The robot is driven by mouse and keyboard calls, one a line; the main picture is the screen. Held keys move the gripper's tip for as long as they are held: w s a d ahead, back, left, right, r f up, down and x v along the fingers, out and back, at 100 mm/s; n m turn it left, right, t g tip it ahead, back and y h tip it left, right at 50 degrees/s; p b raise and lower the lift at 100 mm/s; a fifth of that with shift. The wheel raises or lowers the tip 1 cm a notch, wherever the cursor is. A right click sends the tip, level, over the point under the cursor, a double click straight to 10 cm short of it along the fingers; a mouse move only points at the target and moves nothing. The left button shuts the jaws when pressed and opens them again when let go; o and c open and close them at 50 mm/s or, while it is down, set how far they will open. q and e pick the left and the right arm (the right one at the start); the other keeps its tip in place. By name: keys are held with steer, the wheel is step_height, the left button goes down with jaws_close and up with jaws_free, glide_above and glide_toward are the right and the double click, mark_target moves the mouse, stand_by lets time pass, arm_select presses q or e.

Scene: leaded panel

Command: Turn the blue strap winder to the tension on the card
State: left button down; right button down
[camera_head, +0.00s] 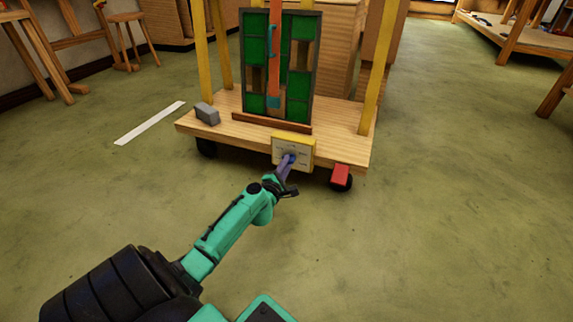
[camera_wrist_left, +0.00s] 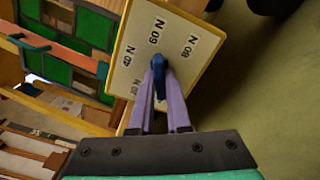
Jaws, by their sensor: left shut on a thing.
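The blue strap winder (camera_wrist_left: 158,66) sits on a pale, yellow-edged dial plate (camera_wrist_left: 141,38) marked 40 N, 60 N and 80 N, with a lower mark partly hidden. In the wrist view the winder's tip points up, roughly toward the 60 N mark. My left gripper (camera_wrist_left: 160,88) has its purple fingers shut on the winder. In the head view the plate (camera_head: 300,150) is on the cart's front edge, with my left gripper (camera_head: 287,168) in front of it. An orange strap (camera_head: 274,60) runs down the green leaded panel (camera_head: 254,48). My right gripper is out of view.
The wooden cart (camera_head: 235,112) has yellow posts. A grey block (camera_head: 207,113) lies on its left side, and a red block (camera_head: 340,175) is at its front right. A white strip (camera_head: 149,122) lies on the floor. The green floor at right is clear.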

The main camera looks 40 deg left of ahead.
arm_select(q)
steer(key=m+p, duration=0.8)
steer(key=m, duration=1.5)
steer(key=shift+m, duration=0.4)
stand_by(0.3)
steer(key=c, duration=0.9)
jaws_free()
